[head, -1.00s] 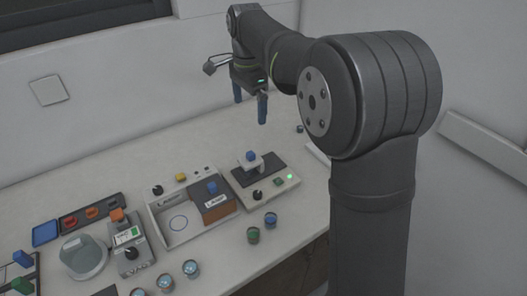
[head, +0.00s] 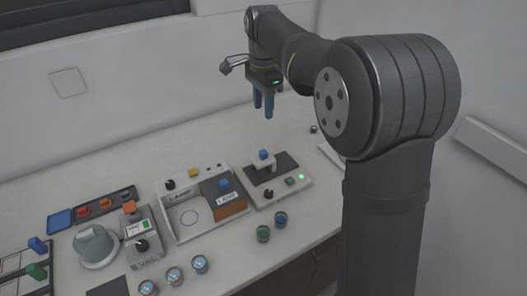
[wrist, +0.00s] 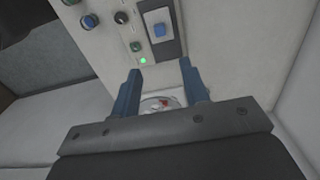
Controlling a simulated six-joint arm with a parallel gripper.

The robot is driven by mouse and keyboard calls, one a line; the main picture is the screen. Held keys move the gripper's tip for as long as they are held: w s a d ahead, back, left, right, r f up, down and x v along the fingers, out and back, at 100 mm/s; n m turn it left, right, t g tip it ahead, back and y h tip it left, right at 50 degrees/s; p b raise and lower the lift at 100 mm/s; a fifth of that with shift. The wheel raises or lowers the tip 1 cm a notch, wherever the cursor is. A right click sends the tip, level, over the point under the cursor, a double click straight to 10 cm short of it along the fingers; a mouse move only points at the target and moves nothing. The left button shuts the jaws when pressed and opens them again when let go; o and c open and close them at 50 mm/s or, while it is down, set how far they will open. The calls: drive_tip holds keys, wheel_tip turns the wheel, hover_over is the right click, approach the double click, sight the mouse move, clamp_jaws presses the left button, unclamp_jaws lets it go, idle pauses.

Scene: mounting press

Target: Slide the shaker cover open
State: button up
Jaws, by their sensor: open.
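My gripper (head: 263,111) is open and empty, pointing down in the air above the back of the bench. In the wrist view its two blue fingers (wrist: 160,78) stand apart with nothing gripped. Below it in the head view is the right-hand unit (head: 299,187), with a dark slab (head: 286,164) and a small white piece topped by a blue knob (head: 263,154). The blue knob also shows in the wrist view (wrist: 160,30), beyond the fingertips. I cannot tell which part is the shaker cover.
The right-hand unit has a lit green lamp (head: 301,177) and a black dial (head: 268,194). A grey round device (head: 95,247) and a blue tray (head: 60,221) are at left.

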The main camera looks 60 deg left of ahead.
sight(263, 152)
wheel_tip(263, 152, down, 16)
drive_tip(key=shift+f, duration=0.1)
idle(0.4)
